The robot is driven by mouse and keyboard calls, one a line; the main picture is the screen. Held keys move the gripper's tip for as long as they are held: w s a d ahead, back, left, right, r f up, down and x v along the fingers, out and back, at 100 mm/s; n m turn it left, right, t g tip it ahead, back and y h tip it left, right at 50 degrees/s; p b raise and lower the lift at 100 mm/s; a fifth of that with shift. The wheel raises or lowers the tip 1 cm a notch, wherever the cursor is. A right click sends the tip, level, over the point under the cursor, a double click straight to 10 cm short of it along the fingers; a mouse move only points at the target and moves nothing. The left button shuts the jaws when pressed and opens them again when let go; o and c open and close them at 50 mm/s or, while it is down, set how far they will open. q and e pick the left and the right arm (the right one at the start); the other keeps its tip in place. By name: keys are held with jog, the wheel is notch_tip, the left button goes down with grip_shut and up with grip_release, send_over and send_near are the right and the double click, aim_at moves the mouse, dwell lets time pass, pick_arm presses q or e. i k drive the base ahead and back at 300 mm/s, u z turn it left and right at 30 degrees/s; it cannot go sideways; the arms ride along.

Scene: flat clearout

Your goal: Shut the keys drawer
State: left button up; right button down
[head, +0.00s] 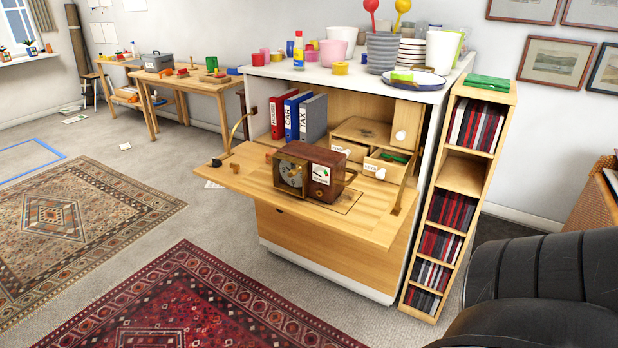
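A small wooden drawer unit (362,130) stands inside the open cabinet, above its lowered flap. Its right drawer (384,170) is pulled out, with a white label, a pale knob and something green inside. Its left drawer (350,149) looks about flush with the unit; its lower part is hidden behind the brown box-shaped device. Both labels are too small to read surely, so I cannot tell which one is the keys drawer. Neither of my grippers is in view.
Binders (291,117) stand left. A narrow media shelf (462,175) and a black padded chair (545,290) are right. The rug (200,305) area is clear.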

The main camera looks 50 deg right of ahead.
aim_at(375, 166)
jog(key=u, duration=0.4)
jog(key=i, duration=0.7)
jog(key=z, duration=1.05)
jog(key=i, duration=1.15)
jog(key=z, duration=1.25)
